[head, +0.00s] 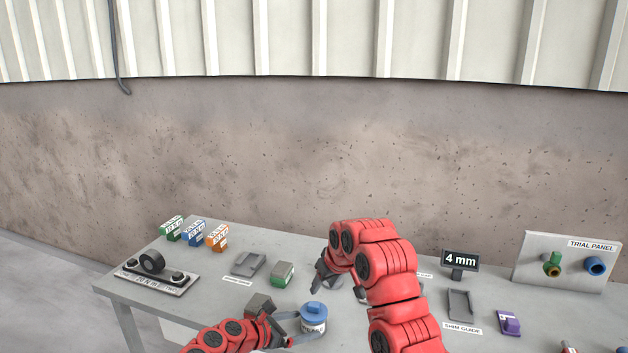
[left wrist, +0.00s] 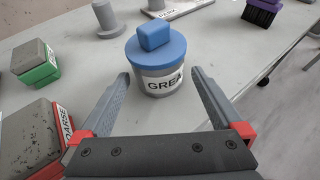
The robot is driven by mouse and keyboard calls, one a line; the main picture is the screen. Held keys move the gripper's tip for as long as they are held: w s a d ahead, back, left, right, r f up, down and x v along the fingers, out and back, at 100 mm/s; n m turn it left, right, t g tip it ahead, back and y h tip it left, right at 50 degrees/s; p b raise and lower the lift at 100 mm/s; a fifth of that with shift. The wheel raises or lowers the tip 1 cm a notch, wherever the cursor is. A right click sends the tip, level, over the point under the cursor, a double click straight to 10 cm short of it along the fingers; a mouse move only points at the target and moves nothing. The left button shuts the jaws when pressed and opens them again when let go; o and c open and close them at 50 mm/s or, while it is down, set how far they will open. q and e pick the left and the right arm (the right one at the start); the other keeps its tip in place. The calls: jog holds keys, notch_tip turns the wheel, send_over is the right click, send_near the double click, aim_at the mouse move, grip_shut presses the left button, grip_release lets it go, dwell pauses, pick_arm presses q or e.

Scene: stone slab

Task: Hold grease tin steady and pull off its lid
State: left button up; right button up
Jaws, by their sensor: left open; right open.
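The grease tin (head: 313,326) stands upright near the table's front edge. It is a whitish-grey can with a blue lid (head: 314,309) and a blocky blue knob on top. In the left wrist view the tin (left wrist: 160,82) shows part of a "GREASE" label, and the lid (left wrist: 155,50) is seated on it. My left gripper (left wrist: 160,78) is open, with one finger on each side of the tin; visible gaps separate them from it. My right gripper (head: 341,288) is open and empty, behind and right of the tin, above the table, partly hidden by its red arm.
A grey block marked "COARSE" (left wrist: 28,138) stands close beside my left gripper. A green-based block (head: 282,274) is behind it. A grey tray (head: 250,264), small boxes (head: 194,235), a purple item (head: 508,323) and the trial panel (head: 530,265) stand farther off.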

aim_at(303, 322)
pick_arm(q)
jog(key=v, duration=0.4)
jog(key=shift+w+a+r, duration=0.1)
jog(key=shift+a+r, duration=0.05)
jog(key=shift+a, duration=0.15)
jog(key=shift+s+r, duration=0.2)
jog(key=shift+s, duration=0.1)
jog(key=shift+s+a+r, duration=0.2)
jog(key=shift+a, duration=0.2)
jog(key=shift+s+a, duration=0.4)
jog(key=shift+a, duration=0.1)
